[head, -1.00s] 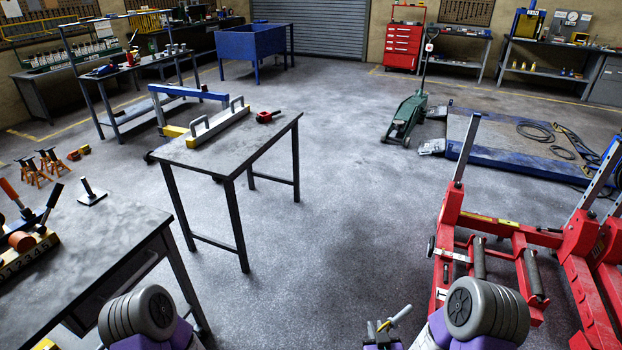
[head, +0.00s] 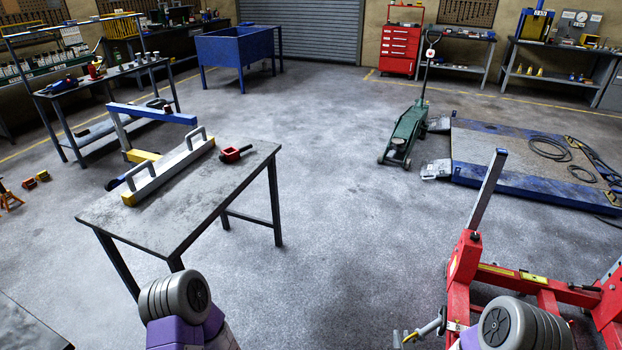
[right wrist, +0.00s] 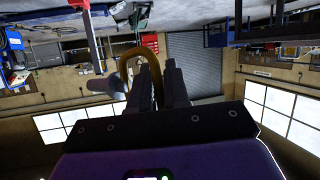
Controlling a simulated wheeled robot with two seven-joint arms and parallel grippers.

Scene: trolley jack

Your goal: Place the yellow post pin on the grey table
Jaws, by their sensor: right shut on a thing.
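My right gripper (right wrist: 157,70) is shut, with an ochre-yellow loop between its dark fingers in the right wrist view. The loop and a grey rod look like the yellow post pin (right wrist: 105,85); it also shows small at the bottom of the head view (head: 427,329), held in the air. The grey-topped table (head: 195,213) on dark legs stands left of the middle, well away from the held pin. My left gripper is out of view.
On the table lie a long bar with two handles (head: 172,168) and a red item (head: 233,154); its front part is bare. A red frame (head: 465,270) stands at the right. A green trolley jack (head: 405,135) stands beyond on open floor.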

